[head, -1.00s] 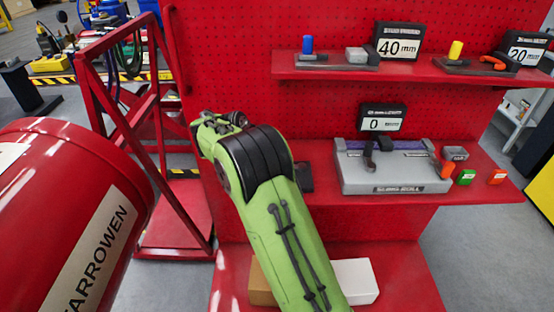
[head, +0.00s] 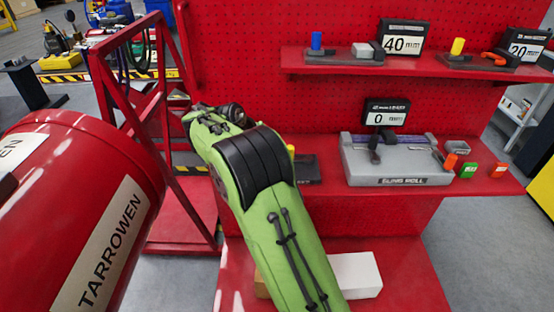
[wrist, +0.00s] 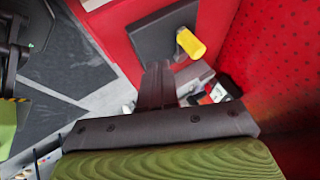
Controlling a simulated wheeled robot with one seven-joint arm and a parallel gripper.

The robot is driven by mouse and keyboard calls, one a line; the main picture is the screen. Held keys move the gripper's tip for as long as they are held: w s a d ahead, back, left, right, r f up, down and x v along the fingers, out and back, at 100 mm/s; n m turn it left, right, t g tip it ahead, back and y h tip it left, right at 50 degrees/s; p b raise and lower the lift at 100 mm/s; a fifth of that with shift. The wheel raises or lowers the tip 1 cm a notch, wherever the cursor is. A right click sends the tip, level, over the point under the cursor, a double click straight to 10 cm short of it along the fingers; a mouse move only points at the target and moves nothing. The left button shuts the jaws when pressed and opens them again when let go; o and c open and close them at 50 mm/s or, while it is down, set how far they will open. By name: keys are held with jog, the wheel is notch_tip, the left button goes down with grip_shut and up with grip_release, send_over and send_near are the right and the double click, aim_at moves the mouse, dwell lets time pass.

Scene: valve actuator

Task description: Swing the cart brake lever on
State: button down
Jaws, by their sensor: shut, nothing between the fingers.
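A yellow cylindrical handle (wrist: 190,43) stands out from a dark plate (wrist: 165,38) in the wrist view; it looks like the brake lever, but I cannot be sure. In the head view the yellow tip (head: 291,151) shows just right of my green arm, above a dark base (head: 308,169) on the red bench. My gripper (wrist: 157,70) is shut and empty, with its fingertips just below and left of the handle in the wrist view, apart from it in the picture.
A grey fixture (head: 398,165) stands on the red bench at right, with a red perforated panel (head: 240,60) behind. A shelf (head: 420,72) holds blue and yellow handled pieces. A red drum (head: 70,210) and red frame (head: 118,100) stand left.

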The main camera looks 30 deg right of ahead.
jog(key=p+v, duration=0.2)
jog(key=v, duration=0.4)
jog(key=shift+a+r, duration=0.2)
jog(key=shift+r, duration=0.05)
